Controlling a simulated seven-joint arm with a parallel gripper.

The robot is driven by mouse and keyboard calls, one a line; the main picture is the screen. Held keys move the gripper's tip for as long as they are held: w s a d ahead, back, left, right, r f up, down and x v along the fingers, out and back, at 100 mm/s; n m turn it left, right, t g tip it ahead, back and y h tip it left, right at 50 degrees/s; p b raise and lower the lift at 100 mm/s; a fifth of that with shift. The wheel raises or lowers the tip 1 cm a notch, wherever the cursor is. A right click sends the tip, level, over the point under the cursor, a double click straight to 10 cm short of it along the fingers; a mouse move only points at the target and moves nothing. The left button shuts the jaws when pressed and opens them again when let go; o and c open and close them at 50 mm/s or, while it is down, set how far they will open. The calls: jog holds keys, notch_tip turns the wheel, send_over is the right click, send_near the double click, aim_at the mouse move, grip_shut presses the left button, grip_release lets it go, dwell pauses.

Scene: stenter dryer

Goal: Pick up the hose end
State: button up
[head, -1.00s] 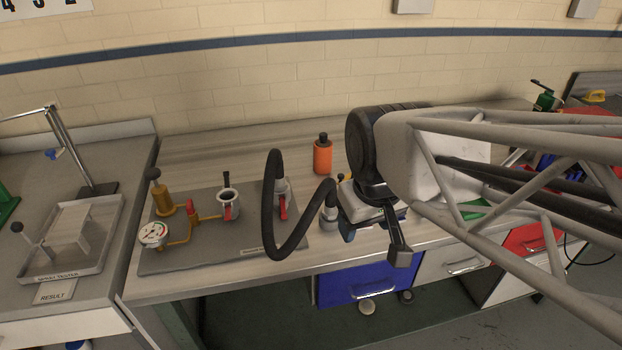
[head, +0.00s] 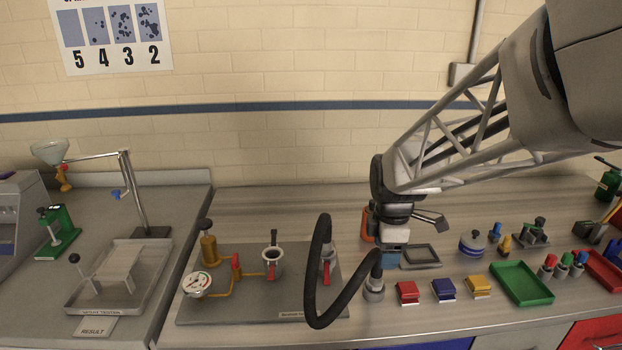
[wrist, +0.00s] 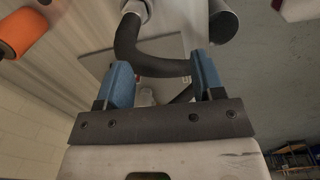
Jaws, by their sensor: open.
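The black hose (head: 316,265) arches up from a fitting on the grey rig plate and comes down at its right. Its end with a grey collar (head: 374,290) stands upright on the bench, just right of the plate. My gripper (head: 391,260) points down, close behind and slightly right of that end. In the wrist view its two blue fingers (wrist: 162,75) are apart, with nothing seen clamped between them. The hose (wrist: 155,64) curves past beyond the fingertips there, and a grey collar (wrist: 136,9) shows at the top edge. I cannot tell whether anything touches.
The rig plate (head: 225,312) carries a gauge (head: 197,285) and a cup (head: 272,261). An orange bottle (head: 366,226) is partly hidden behind my gripper. Red (head: 407,292), blue (head: 443,290) and yellow (head: 478,286) blocks and a green tray (head: 522,283) lie to the right.

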aim_at(378, 270)
jog(key=w+f+n, duration=0.2)
jog(key=w, duration=0.1)
jog(key=w+f+n, duration=0.1)
jog(key=w+n, duration=0.1)
jog(key=shift+d+f+g, duration=0.25)
jog(key=shift+d+g, duration=0.05)
jog(key=shift+f, duration=1.25)
jog(key=shift+f, duration=0.1)
jog(key=shift+f, duration=2.55)
jog(key=shift+c, duration=0.4)
jog(key=shift+w, duration=0.1)
jog(key=c, duration=0.9)
